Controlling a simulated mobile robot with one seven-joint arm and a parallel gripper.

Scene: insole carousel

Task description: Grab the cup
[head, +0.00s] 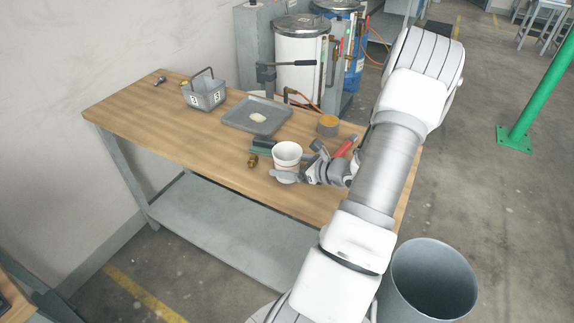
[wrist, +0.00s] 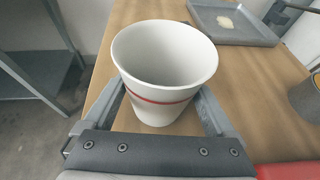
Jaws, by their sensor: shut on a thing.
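The cup (head: 287,155) is white with a thin red band and a wide open top. It is upright over the right half of the wooden workbench. In the wrist view the cup (wrist: 165,68) sits between the two fingers, and its inside looks empty. My gripper (head: 288,176) is shut on the cup, with a finger on each side of its body. The lower part of the cup is partly hidden by a finger in the head view. I cannot tell whether its base touches the bench.
The workbench (head: 165,108) holds a grey tray (head: 238,122) with a pale lump, a grey basket (head: 205,95), a yellow-topped tin (head: 328,125), a brass fitting (head: 252,162) and a red-handled object (head: 343,148). A grey bin (head: 433,272) stands on the floor at right. The bench's left front is clear.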

